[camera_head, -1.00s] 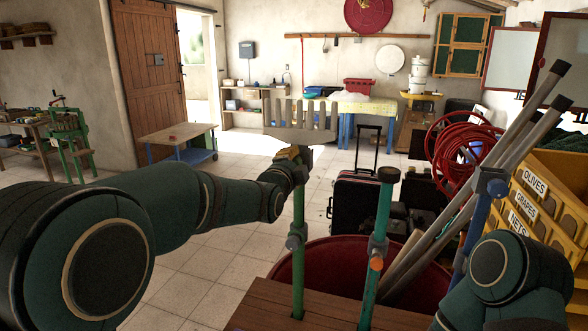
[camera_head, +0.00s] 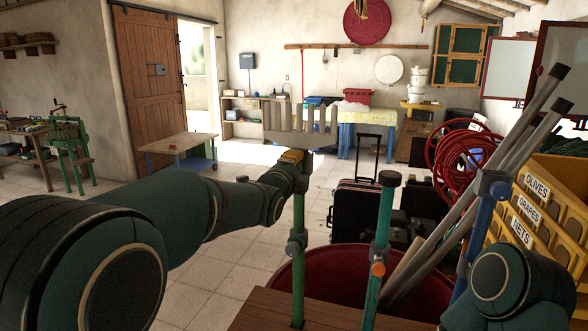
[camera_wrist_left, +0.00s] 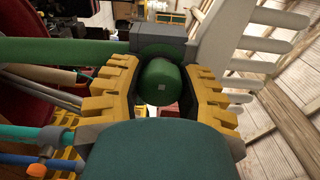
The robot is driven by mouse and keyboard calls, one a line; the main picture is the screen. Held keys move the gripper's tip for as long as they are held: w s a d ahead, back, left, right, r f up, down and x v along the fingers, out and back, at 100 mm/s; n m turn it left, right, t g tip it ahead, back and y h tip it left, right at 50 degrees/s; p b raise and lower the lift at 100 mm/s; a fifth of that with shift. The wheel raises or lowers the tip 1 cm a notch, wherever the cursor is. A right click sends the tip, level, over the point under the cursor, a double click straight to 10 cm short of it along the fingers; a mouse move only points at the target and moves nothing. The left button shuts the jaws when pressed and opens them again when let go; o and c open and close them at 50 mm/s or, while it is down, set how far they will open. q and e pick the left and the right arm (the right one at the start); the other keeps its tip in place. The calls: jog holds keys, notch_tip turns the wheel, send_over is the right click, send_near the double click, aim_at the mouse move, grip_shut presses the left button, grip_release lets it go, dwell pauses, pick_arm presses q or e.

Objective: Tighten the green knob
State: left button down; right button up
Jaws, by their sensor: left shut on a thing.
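The green knob (camera_wrist_left: 160,82) faces the camera in the left wrist view, under a grey clamp block (camera_wrist_left: 157,38). My left gripper (camera_wrist_left: 158,95) is shut on it, with a yellow finger pad on either side. In the head view my left gripper (camera_head: 290,157) is at the clamp near the top of an upright green pole (camera_head: 299,215), just below a grey comb-like rake head (camera_head: 300,128). The knob is hidden there by the gripper. My right arm shows at the lower right, but its gripper is out of view.
Beside the pole stand a second green pole (camera_head: 384,218) with an orange knob (camera_head: 378,269) and a blue pole (camera_head: 478,235). A red tub (camera_head: 340,265) and wooden top (camera_head: 275,312) are below. Yellow crates (camera_head: 555,215) stand at right. The floor at left is open.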

pick_arm(q)
jog(key=c, duration=0.5)
grip_release()
jog(key=v, duration=1.2)
